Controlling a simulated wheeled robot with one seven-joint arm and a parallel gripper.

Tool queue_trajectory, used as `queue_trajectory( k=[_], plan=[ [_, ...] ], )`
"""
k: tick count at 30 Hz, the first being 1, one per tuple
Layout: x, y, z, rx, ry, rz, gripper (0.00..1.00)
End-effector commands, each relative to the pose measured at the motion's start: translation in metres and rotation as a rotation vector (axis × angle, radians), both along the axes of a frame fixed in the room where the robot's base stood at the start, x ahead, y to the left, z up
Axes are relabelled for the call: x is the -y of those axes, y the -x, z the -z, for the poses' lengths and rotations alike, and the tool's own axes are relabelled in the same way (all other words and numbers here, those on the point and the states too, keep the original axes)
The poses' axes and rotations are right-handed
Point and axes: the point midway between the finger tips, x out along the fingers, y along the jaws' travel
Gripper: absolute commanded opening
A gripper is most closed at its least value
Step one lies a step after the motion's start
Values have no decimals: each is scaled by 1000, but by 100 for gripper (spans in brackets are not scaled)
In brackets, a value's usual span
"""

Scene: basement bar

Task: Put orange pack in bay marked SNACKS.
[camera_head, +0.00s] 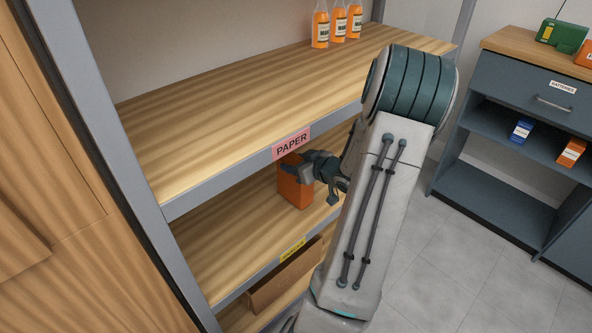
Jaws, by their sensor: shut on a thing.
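An orange pack (292,190) is upright at the front of the rack's lower level, beneath the pink PAPER label (291,145). My gripper (302,169) is shut on its upper part, reaching in from the right. I cannot tell whether the pack's base touches the lower board (215,250). No label reading SNACKS can be made out. My arm hides the right part of the lower level.
Several orange bottles (338,25) stand at the back of the upper board (230,95), which is otherwise clear. A brown box (285,283) sits below. At right, a dark cabinet (500,85) holds a blue box (521,131) and an orange box (571,152).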

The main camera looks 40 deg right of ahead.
Motion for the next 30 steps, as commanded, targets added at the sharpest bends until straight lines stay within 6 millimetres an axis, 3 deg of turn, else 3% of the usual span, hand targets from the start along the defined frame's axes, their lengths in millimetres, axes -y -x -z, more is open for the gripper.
queue_trajectory(
  k=[2, 14, 15, 17, 27, 30],
  plan=[
    [0, 0, 14, 1, -3, 1, 1],
    [0, 0, 18, 1, 0, -1, 1],
    [0, 0, 17, 0, 0, 0, 58],
    [0, 0, 17, 0, 0, 0, 72],
    [0, 0, 12, 1, 1, 1, 72],
    [1, 11, 7, -1, 1, 2, 72]
  ],
)
